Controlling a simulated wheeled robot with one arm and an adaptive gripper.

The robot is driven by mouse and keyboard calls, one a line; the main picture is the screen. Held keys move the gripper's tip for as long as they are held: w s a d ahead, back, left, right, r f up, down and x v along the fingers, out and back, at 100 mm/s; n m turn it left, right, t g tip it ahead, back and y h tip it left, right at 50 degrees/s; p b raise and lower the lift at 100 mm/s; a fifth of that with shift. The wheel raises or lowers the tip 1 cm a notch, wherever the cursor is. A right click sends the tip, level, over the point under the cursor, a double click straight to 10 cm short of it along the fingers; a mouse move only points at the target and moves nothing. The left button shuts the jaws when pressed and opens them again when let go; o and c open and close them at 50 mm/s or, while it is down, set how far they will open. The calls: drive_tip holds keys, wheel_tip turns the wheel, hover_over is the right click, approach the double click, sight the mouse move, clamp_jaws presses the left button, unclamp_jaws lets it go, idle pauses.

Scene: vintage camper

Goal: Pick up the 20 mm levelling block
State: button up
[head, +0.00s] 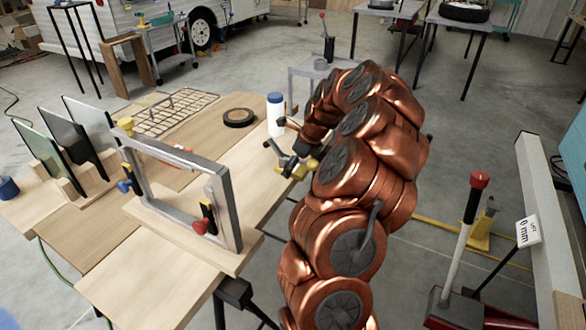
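My copper-coloured arm reaches over the right edge of the wooden workbench (150,265). My gripper (284,160) is small in the head view, at the bench's right edge beyond the clamped frame. Small yellow pieces (308,166) show right at the gripper. I cannot tell whether they are a block, a tool or part of the gripper. The finger gap is too small and partly hidden to read. No block with a readable 20 mm mark shows, so I cannot pick out the levelling block.
A grey metal frame (232,215) with clamps stands on the bench. Dark panels (68,138) stand in a rack at left. A red-topped jack lever (470,205) stands right, beside a "0 mm" sign (527,232).

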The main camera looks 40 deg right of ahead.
drive_tip(key=shift+f, duration=0.1)
idle(0.3)
drive_tip(key=c, duration=1.3)
